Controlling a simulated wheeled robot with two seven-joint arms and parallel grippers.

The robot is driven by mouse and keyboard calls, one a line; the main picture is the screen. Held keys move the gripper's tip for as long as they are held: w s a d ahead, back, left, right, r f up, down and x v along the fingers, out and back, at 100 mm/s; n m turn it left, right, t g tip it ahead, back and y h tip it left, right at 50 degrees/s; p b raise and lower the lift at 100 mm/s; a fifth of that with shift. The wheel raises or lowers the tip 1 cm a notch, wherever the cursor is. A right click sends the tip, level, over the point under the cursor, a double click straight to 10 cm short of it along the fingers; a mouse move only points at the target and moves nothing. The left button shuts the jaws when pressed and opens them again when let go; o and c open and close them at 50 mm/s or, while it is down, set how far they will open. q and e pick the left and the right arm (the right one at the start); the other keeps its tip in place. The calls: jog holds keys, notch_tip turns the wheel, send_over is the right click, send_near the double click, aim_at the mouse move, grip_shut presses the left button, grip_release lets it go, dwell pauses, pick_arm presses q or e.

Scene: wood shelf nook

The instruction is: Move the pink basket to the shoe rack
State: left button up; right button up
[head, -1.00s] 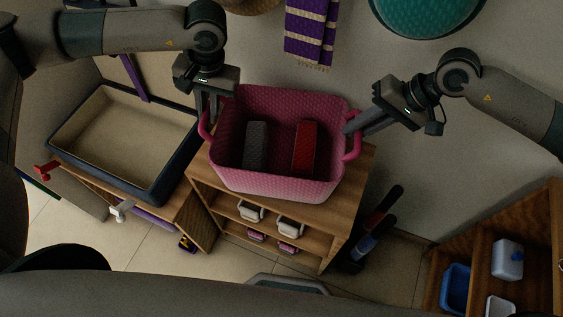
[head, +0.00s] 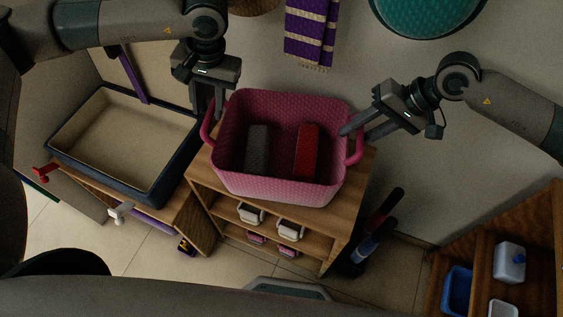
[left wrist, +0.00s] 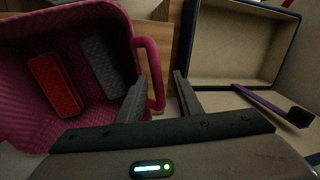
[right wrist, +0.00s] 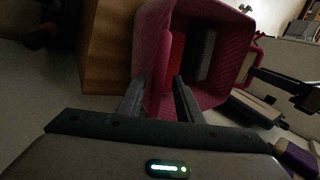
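The pink basket (head: 268,187) stands on top of the wooden shoe rack (head: 197,172), with a grey block (head: 256,150) and a red block (head: 307,150) inside. My left gripper (head: 208,108) is open at the basket's left handle (head: 207,127). In the left wrist view its fingers (left wrist: 160,90) lie either side of that handle (left wrist: 148,62), with gaps. My right gripper (head: 355,134) is open at the right handle (head: 354,150). In the right wrist view its fingers (right wrist: 160,90) are spread either side of the handle (right wrist: 163,62). Contact there is unclear.
A dark-rimmed beige tray (head: 119,187) sits on a wooden unit at the left. White and pink items fill the rack's lower shelves. A purple striped scarf (head: 311,30) and teal round object (head: 428,15) hang behind. A wooden shelf (head: 482,262) stands lower right.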

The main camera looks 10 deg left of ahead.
pick_arm(q)
notch_tip(320, 180, up, 8)
jog(key=d, duration=0.1)
jog(key=shift+d+r, duration=0.15)
jog(key=shift+d, duration=0.1)
pick_arm(e)
jog(key=shift+r, duration=0.1)
jog(key=v, duration=1.1)
jog(key=shift+d+r, duration=0.25)
jog(key=shift+r, duration=0.05)
dwell(0.4)
